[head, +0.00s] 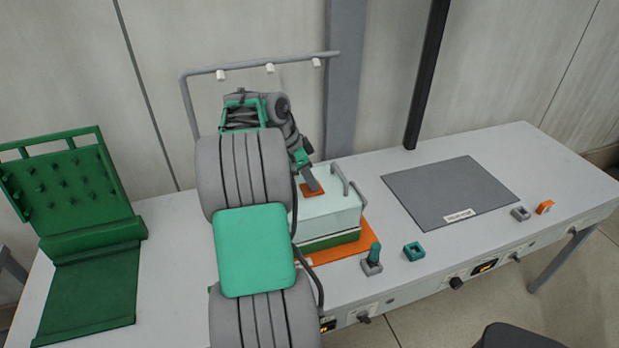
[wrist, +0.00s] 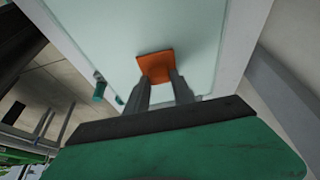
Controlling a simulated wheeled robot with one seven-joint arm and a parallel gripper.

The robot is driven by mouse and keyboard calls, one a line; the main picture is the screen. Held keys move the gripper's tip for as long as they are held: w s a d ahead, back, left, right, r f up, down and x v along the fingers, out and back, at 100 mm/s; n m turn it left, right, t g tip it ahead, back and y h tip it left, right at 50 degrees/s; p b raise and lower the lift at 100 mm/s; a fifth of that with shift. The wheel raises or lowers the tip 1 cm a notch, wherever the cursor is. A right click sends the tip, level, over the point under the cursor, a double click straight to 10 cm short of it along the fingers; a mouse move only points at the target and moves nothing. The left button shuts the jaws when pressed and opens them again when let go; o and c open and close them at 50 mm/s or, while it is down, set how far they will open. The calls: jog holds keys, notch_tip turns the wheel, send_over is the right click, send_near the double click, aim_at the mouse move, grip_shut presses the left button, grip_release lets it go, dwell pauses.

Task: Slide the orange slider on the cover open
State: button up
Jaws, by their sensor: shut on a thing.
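The pale cover (head: 335,210) lies on top of a box with a green lower part, at the middle of the bench. The orange slider (head: 313,190) is on the cover's top face, at my gripper's fingertips. In the wrist view the orange slider (wrist: 156,66) shows as a small plate on the pale cover (wrist: 190,30). My gripper (wrist: 160,84) has its two fingers at the slider, shut on it with a gap between them. In the head view my arm hides the left part of the cover, and the gripper (head: 313,184) is partly seen.
An orange mat (head: 350,245) lies under the box. A grey handle (head: 350,190) stands at the box's right. A grey plate (head: 452,192) lies farther right. A teal-knobbed part (head: 374,255) and a teal block (head: 414,251) sit near the front edge. A green rack (head: 75,190) stands left.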

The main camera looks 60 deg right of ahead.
grip_shut()
dwell(0.6)
